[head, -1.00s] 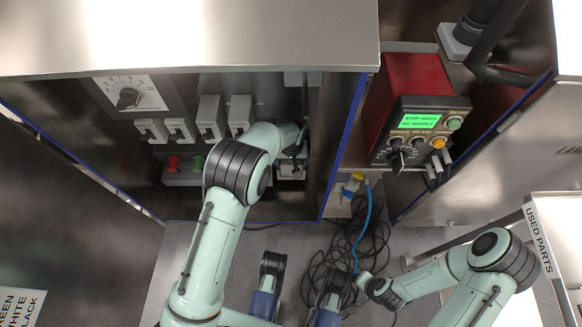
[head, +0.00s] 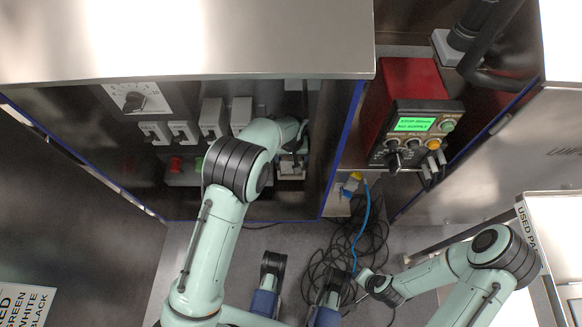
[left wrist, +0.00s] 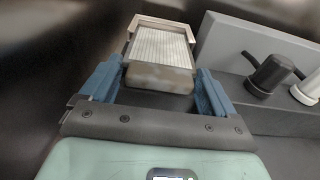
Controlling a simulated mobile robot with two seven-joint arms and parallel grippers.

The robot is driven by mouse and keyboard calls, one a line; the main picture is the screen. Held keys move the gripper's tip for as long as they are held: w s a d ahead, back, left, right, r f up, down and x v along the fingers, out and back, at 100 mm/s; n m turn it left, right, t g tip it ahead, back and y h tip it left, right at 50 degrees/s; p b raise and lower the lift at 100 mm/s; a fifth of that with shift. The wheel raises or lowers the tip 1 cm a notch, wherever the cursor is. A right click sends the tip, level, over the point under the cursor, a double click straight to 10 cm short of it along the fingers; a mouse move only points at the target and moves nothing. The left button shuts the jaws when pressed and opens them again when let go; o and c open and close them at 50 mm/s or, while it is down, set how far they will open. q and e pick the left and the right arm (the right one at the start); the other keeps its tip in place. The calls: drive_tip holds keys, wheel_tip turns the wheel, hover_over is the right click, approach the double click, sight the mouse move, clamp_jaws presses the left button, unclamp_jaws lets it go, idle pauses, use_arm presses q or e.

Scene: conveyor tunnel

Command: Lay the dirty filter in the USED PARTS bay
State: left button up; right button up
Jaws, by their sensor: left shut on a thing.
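In the left wrist view a pleated, light-coloured filter (left wrist: 158,47) sits in a pale frame, with a brownish block-like front end (left wrist: 160,79). The blue fingers of my left gripper (left wrist: 158,86) stand on both sides of that front end and are shut on it. In the head view my left gripper (head: 291,163) is inside the open cabinet, mostly hidden behind my wrist; the filter cannot be made out there. The USED PARTS bay (head: 562,207) is a pale tray at the right edge, only partly in view. My right gripper (head: 364,279) is low in the middle, its jaws unclear.
Black cables and a blue one (head: 363,215) lie on the floor. A steel panel (head: 480,165) rises behind the bay.

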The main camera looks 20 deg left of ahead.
use_arm(q)
drive_tip(key=shift+r+p, duration=2)
drive_tip(key=shift+r, duration=1.2)
